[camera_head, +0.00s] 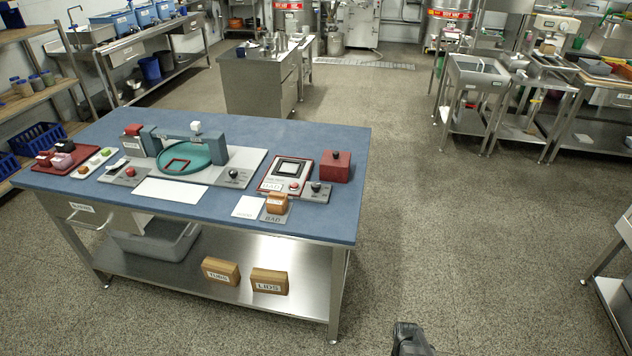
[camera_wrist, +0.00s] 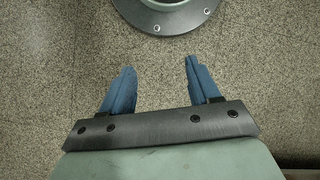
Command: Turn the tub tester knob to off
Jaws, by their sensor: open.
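The blue-topped table (camera_head: 110,130) carries two devices. I cannot read which is the tub tester, nor either knob's setting. My gripper (camera_wrist: 160,66) is open and empty in the wrist view, blue fingers apart above speckled floor, with no knob there.
A red box with a black knob (camera_head: 335,166) and an orange block (camera_head: 277,203) stand on the table's right part. Tan boxes marked TUBS (camera_head: 221,271) and LIDS (camera_head: 269,281) sit on the lower shelf.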

